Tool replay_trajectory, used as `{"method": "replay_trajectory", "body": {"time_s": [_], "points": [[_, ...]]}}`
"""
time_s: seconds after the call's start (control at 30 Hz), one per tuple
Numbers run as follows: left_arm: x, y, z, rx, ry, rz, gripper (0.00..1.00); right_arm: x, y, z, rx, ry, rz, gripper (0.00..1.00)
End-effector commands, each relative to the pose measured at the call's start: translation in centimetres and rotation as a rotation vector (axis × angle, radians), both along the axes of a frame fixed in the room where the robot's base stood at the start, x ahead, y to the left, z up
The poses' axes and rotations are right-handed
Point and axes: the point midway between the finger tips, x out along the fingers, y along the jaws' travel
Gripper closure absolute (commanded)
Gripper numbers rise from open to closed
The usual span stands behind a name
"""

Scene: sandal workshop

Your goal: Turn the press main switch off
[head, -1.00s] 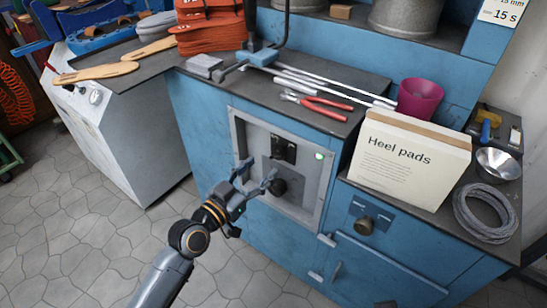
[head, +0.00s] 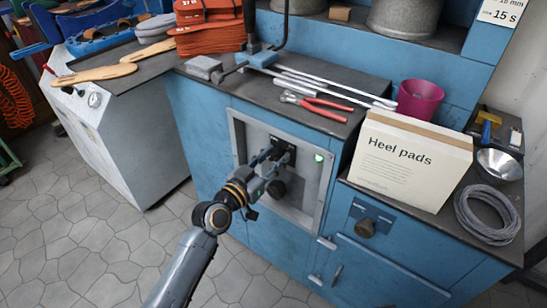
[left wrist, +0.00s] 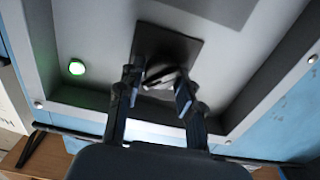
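The main switch (head: 287,146) is a dark plate with a rotary handle, high in the recessed grey panel (head: 235,135) on the front of the blue press. It also shows in the left wrist view as a dark plate (left wrist: 192,48) with a round knob (left wrist: 160,74). My left gripper (head: 268,156) is in front of the switch and hides part of it. In the left wrist view my left gripper (left wrist: 158,92) is open, one finger on each side of the knob. I cannot tell whether the fingers touch it. My right gripper is out of view.
Above are red-handled pliers (head: 318,106) and metal rods on the bench top. A "Heel pads" box (head: 408,165) stands at right.

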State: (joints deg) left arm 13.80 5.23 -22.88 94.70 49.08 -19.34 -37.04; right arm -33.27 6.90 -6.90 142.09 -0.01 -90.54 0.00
Motion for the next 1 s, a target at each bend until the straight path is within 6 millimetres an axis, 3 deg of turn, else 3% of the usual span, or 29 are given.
{"method": "replay_trajectory", "body": {"time_s": [0.47, 1.0], "points": [[0.1, 0.1, 0.1, -0.076, 0.055, 0.001, 0.96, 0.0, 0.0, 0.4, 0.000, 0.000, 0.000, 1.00], [0.2, 0.3, 0.1, -0.456, 0.332, 0.002, 0.96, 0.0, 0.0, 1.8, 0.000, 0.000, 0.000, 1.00]]}}
